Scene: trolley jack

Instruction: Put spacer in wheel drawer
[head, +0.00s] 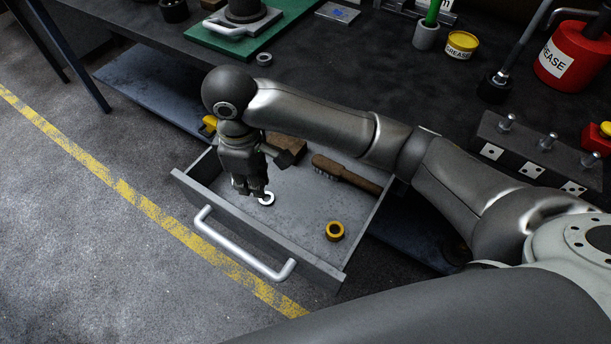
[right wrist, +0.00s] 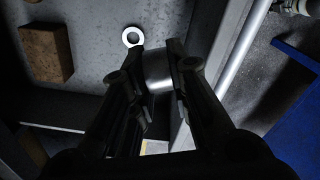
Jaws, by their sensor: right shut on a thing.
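My right gripper (head: 254,186) points down over the open drawer (head: 290,250), near its left front corner. In the right wrist view, its fingers (right wrist: 159,80) are shut on a smooth silvery metal piece, which looks like the spacer (right wrist: 158,72). In the head view the gripper hides this piece. A pale flat ring (head: 267,199) shows just beside the fingertips; it also shows in the right wrist view (right wrist: 132,36), apart from the fingers. My left gripper is not in view.
The drawer also holds a yellow-rimmed ring (head: 335,231), a wire brush (head: 345,175) and a brown block (head: 289,150). Its front has a silver bar handle (head: 240,245). A small metal ring (head: 264,59) lies on the dark bench (head: 340,80) above. The drawer's middle floor is clear.

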